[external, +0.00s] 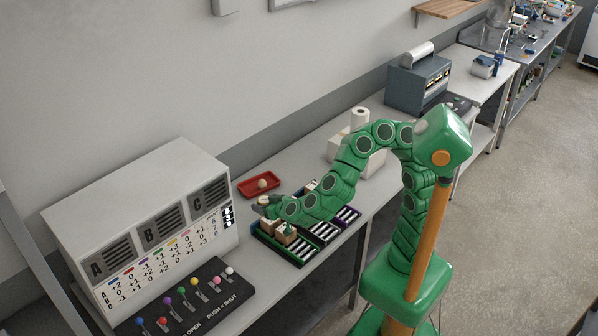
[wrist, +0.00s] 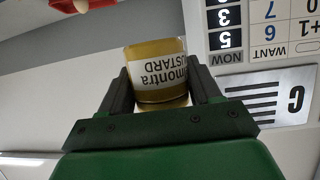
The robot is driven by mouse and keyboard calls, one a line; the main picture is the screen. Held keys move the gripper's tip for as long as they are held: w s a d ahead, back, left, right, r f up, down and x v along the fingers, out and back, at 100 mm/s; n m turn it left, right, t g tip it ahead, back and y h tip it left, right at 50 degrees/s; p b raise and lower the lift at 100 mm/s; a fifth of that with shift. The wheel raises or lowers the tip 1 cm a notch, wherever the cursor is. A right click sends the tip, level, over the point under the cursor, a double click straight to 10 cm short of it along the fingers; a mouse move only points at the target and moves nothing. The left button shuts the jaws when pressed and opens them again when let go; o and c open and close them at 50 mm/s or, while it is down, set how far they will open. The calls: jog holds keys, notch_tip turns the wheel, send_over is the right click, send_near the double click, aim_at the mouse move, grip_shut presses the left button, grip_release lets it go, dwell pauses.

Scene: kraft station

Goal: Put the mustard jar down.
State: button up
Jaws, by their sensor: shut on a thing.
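The mustard jar (wrist: 157,70) is yellow-brown with a white label and shows in the wrist view between the two dark fingers. My gripper (wrist: 160,92) is shut on it, one finger at each side. The jar is too small and too hidden there to make out clearly. What lies directly beneath the jar is not clear.
A red tray (external: 259,185) holds a small round item. The white panel (external: 148,215) marked A, B, C and a black lever board (external: 190,302) stand left.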

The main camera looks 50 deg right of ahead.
jog(key=s+d+r+m+h, duration=0.2)
jog(key=s, duration=1.8)
send_over(271, 275)
jog(key=d, duration=0.1)
jog(key=f, duration=1.8)
jog(key=shift+s, duration=0.3)
jog(key=shift+w+a+f, duration=0.35)
jog(key=shift+f, duration=1.85)
jog(key=shift+f, duration=0.1)
